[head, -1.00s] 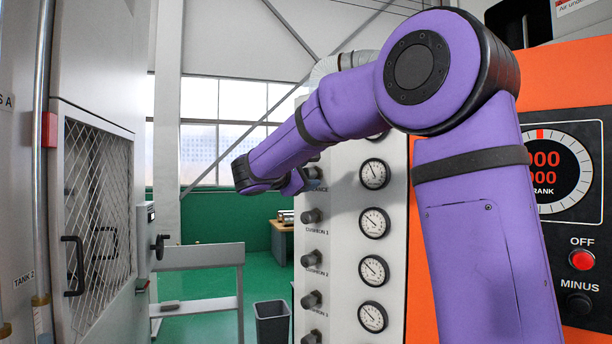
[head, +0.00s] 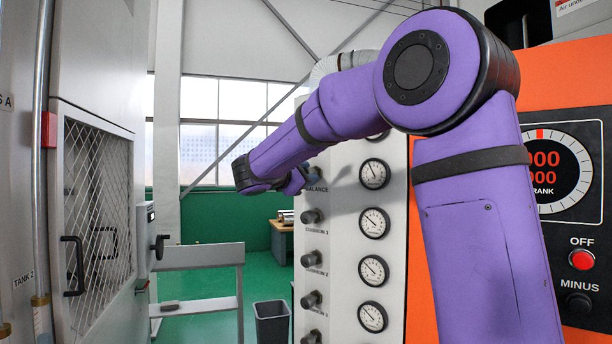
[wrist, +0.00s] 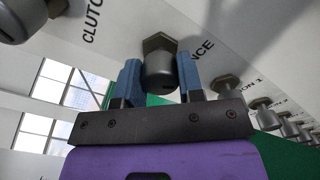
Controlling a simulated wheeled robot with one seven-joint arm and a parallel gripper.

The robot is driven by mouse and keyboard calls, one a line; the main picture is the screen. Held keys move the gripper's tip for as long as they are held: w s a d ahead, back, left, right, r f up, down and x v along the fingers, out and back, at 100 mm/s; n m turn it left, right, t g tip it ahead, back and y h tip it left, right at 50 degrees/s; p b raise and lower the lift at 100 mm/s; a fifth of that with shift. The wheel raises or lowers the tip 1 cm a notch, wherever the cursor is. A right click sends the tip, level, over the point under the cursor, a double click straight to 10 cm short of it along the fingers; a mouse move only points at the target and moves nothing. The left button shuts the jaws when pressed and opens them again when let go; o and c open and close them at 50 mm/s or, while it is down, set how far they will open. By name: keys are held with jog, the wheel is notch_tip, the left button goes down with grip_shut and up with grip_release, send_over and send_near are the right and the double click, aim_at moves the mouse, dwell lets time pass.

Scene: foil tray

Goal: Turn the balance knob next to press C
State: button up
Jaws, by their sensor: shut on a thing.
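The balance knob (wrist: 160,68) is a grey metal knob with a hexagonal base on the pale panel. In the wrist view it sits between the two blue fingers of my gripper (wrist: 160,80), which is shut on it. Part of its label, ending in "NCE", shows beside it. In the head view my gripper (head: 297,181) is at the panel's left edge, just above the BALANCE label (head: 316,188). My arm and gripper hide the knob there.
Below, a column of cushion knobs (head: 311,216) runs down the panel (head: 340,240) beside round gauges (head: 374,222). Another knob by the CLUTCH label (wrist: 92,22) is at upper left in the wrist view. A mesh cage door (head: 95,205) stands at left; a bin (head: 272,323) is on the floor.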

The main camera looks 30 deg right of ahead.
jog(key=n, duration=0.6)
dwell(0.3)
jog(key=shift+n, duration=0.3)
jog(key=o, duration=0.9)
jog(key=shift+a, duration=0.1)
jog(key=v, duration=1)
jog(key=shift+s+a, duration=0.1)
jog(key=shift+a, duration=0.2)
dwell(1.4)
